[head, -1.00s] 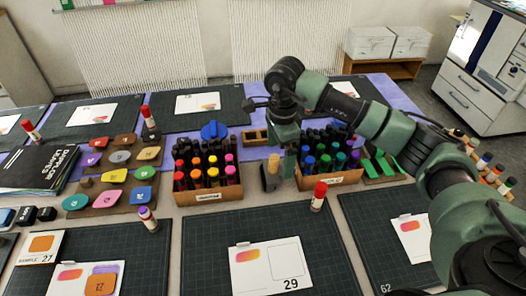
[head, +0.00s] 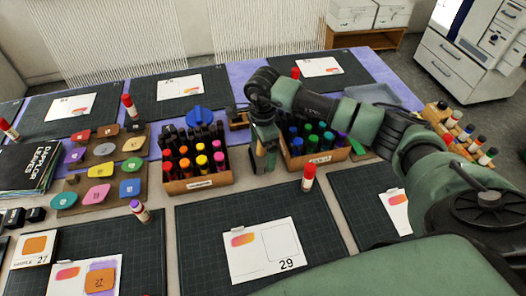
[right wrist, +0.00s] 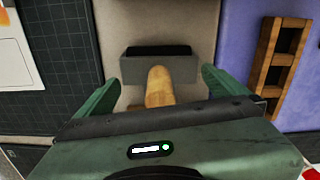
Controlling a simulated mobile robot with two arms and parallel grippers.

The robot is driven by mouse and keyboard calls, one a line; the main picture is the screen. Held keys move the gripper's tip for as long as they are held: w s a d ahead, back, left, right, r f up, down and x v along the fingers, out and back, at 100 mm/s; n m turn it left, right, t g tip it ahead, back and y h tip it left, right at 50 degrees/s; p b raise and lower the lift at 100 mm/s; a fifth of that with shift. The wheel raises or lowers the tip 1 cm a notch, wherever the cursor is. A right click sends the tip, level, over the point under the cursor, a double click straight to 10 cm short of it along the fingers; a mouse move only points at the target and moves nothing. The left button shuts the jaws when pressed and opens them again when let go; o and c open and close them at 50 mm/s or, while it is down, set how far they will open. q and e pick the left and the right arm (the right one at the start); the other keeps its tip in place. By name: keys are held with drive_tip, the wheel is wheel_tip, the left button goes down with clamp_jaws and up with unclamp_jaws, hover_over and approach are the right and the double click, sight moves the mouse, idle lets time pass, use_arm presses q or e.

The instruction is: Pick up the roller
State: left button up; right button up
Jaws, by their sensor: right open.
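The roller's rounded wooden handle (right wrist: 158,84) points toward the camera in the right wrist view. A grey block (right wrist: 135,70) with a dark slot is around or behind its far end; how they join is hidden. My right gripper (right wrist: 165,78) is open, with one green finger on each side of the handle and gaps on both sides. In the head view my right gripper (head: 263,160) points down between two marker boxes and mostly hides the roller. My left gripper is not in view.
A marker box with warm colours (head: 199,184) stands close on the left, one with cool colours (head: 318,160) close on the right. A glue stick (head: 308,181) stands in front on the right. A wooden rack (right wrist: 279,62) and a blue tape dispenser (head: 199,116) are nearby.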

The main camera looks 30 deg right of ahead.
drive_tip(key=c, duration=1)
drive_tip(key=shift+c, duration=0.3)
drive_tip(key=shift+r, duration=0.15)
